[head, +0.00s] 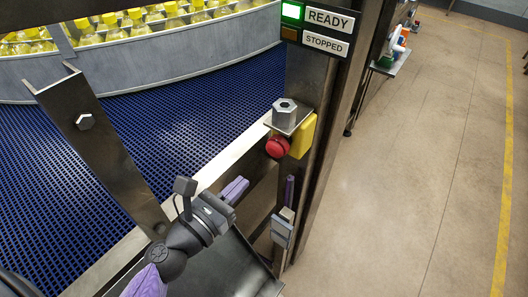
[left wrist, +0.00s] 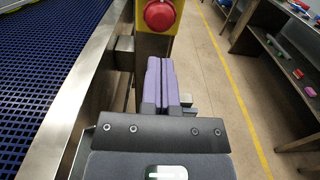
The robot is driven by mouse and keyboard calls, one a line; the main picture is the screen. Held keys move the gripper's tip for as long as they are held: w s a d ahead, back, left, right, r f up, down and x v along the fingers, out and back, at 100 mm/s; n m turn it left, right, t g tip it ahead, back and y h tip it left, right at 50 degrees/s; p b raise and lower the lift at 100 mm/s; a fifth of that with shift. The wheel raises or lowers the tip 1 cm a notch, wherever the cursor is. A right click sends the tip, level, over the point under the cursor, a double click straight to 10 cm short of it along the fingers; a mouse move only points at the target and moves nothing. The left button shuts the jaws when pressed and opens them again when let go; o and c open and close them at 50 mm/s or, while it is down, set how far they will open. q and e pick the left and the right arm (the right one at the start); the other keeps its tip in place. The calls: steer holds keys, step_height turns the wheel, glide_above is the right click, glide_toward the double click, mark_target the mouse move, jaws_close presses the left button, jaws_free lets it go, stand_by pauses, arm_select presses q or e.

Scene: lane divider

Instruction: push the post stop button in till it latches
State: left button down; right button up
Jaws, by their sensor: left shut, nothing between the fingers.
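The red round stop button (head: 278,147) sits on a yellow box (head: 302,137) fixed to the steel post (head: 313,100). In the left wrist view the red button (left wrist: 160,14) shows at the top, on the yellow box. It stands out from the box. My left gripper (head: 241,183) is below and left of the button in the head view, apart from it. Its purple fingers (left wrist: 160,62) are shut together and empty, beneath the button in the wrist view. The green READY lamp (head: 292,11) is lit; the STOPPED lamp (head: 291,35) is dark. My right gripper is not clearly seen.
A bracket with a large hex nut (head: 285,112) juts out just above the button. A blue mesh conveyor (head: 170,135) with a steel rail runs at left, with a slanted steel bar (head: 97,150) over it. Yellow-capped bottles (head: 134,23) stand behind. Open floor lies at right.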

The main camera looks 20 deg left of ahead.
mark_target(272, 152)
arm_select(q)
steer(key=p+x, duration=0.1)
steer(key=x, duration=0.7)
steer(key=shift+w+f, duration=0.1)
steer(key=shift+w, duration=0.05)
arm_select(e)
steer(key=shift+w+a+r, duration=0.15)
steer(key=shift+a+r, duration=0.35)
steer(key=shift+r, duration=0.3)
arm_select(q)
steer(key=shift+d, duration=0.1)
arm_select(e)
steer(key=shift+d, duration=0.2)
